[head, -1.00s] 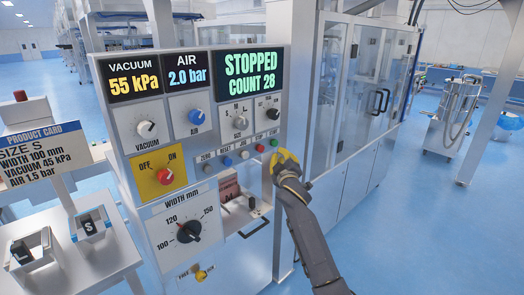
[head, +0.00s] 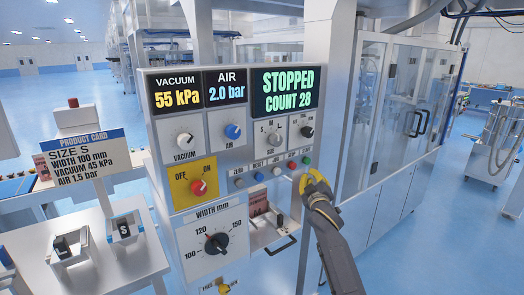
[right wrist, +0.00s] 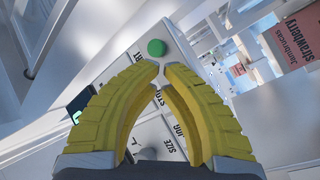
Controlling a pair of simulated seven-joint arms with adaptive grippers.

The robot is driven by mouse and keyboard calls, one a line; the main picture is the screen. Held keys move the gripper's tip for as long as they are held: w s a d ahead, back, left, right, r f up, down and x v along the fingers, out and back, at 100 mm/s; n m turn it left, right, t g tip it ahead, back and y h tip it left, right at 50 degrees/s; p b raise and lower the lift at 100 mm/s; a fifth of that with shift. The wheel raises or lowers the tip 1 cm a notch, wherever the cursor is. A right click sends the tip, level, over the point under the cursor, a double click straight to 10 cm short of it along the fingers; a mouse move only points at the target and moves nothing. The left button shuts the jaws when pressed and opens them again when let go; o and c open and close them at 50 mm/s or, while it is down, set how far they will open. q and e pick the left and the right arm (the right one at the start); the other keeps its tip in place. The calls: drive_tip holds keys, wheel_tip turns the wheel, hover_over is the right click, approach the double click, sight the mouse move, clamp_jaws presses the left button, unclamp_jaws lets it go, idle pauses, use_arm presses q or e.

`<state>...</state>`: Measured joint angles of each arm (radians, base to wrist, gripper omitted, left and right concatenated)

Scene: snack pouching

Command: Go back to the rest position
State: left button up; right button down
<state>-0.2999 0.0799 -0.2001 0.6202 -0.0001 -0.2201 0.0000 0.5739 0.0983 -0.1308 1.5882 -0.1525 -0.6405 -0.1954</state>
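My right gripper (head: 312,182), with yellow fingers, is in front of the lower right edge of the control panel (head: 166,148), just below the green button (head: 306,160). In the right wrist view its fingertips (right wrist: 161,70) come together with nothing visible between them, and the green button (right wrist: 157,47) is just beyond them. I cannot tell whether they touch the panel. My left gripper is not in view. The display (head: 285,90) reads STOPPED, and its count appears to be 28. The vacuum display (head: 175,94) reads 55 kPa and the air display (head: 225,88) reads 2.0 bar.
A product card (head: 85,158) stands at left above a table with small blocks, one marked S (head: 123,230). A glass-doored cabinet (head: 390,130) is at right. Blue floor (head: 440,240) is open at right.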

wheel_tip(320, 180, down, 30)
drive_tip(key=s+a+f+m+g+y, duration=0.1)
drive_tip(key=s+m+g+y, duration=0.1)
drive_tip(key=s+g, duration=0.15)
drive_tip(key=s+f+g, duration=0.2)
drive_tip(key=s+f, duration=0.4)
drive_tip(key=f, duration=0.3)
drive_tip(key=s+f+m+g, duration=0.1)
drive_tip(key=s+f, duration=0.4)
drive_tip(key=f, duration=0.3)
drive_tip(key=s+f+g, duration=0.2)
drive_tip(key=s+f, duration=0.4)
drive_tip(key=f, duration=0.3)
drive_tip(key=s+f+g, duration=0.2)
drive_tip(key=s+f, duration=0.6)
drive_tip(key=s, duration=0.6)
drive_tip(key=s+d+f+m+g, duration=0.15)
drive_tip(key=s+f, duration=0.55)
drive_tip(key=s, duration=0.7)
drive_tip(key=s+a+f+g, duration=0.1)
drive_tip(key=s+f+g, duration=0.2)
drive_tip(key=s+f, duration=0.8)
drive_tip(key=s+r+g, duration=0.1)
drive_tip(key=s+g, duration=0.1)
drive_tip(key=s, duration=1.8)
drive_tip(key=shift+d, duration=0.25)
drive_tip(key=shift+n, duration=0.25)
